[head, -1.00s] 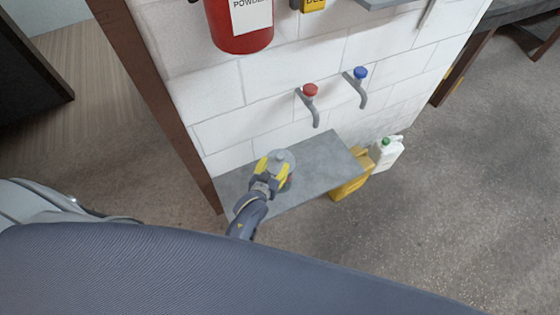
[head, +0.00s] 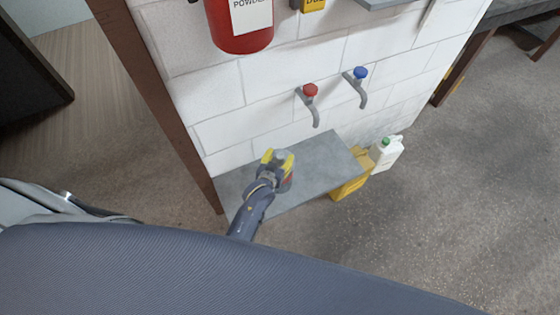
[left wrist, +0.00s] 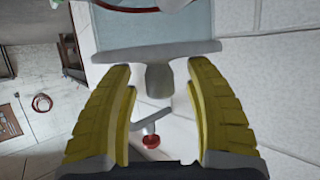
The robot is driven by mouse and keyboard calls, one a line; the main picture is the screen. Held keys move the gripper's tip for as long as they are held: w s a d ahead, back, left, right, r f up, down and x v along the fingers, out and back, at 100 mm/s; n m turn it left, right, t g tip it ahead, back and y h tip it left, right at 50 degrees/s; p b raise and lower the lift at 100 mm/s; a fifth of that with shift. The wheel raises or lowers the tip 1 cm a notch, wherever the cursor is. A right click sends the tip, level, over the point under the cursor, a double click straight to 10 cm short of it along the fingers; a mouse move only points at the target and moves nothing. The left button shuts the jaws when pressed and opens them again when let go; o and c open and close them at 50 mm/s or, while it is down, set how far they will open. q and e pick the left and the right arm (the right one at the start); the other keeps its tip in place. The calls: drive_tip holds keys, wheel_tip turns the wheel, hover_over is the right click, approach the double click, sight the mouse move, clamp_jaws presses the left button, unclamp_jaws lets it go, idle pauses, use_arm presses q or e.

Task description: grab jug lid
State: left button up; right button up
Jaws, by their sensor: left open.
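The jug (head: 286,184) stands on the grey shelf (head: 320,155) against the tiled wall, mostly hidden by my left gripper in the head view. My left gripper (head: 278,158) is open at the top of the jug. In the left wrist view the grey jug lid (left wrist: 158,51) shows edge-on, with its knob (left wrist: 160,78) between the two yellow fingers of the left gripper (left wrist: 160,70). There is a gap between the knob and each finger. The picture there looks upside down, with the jug's clear body (left wrist: 155,28) above the lid. My right gripper is not in view.
A red-topped tap (head: 311,92) and a blue-topped tap (head: 360,75) stick out from the wall above the shelf. A red extinguisher (head: 240,30) hangs higher up. A yellow can (head: 350,185) and a white jug-like container (head: 386,153) stand on the floor right of the shelf.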

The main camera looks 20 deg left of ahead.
use_arm(q)
clamp_jaws()
idle(0.5)
drive_tip(key=shift+r, duration=0.15)
